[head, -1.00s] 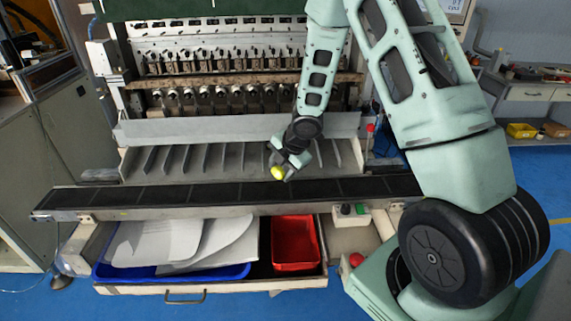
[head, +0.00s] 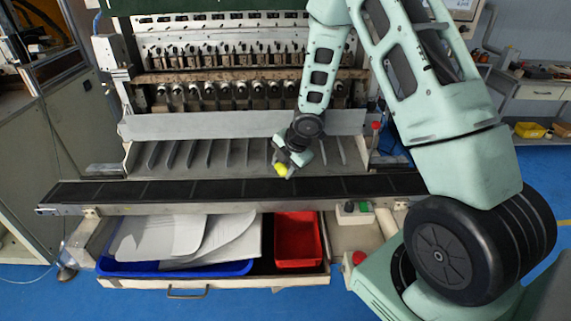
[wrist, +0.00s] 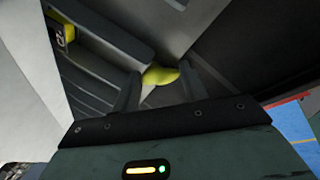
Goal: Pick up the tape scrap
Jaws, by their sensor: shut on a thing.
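The tape scrap (head: 281,169) is a small yellow piece at the tip of my gripper (head: 285,166) in the head view. In the wrist view the yellow scrap (wrist: 160,76) shows between the two fingertips of my gripper (wrist: 158,88). The gripper is shut on it. It is held in front of the slotted metal trough, above the dark belt in the head picture. The fingers hide part of the scrap.
A dark belt (head: 150,191) runs across the machine front. Below it, an open drawer holds a blue tray (head: 215,270) with pale sheets and a red bin (head: 298,242) that looks empty. Metal dividers (head: 210,153) stand behind the belt. A red button (head: 358,258) is right of the drawer.

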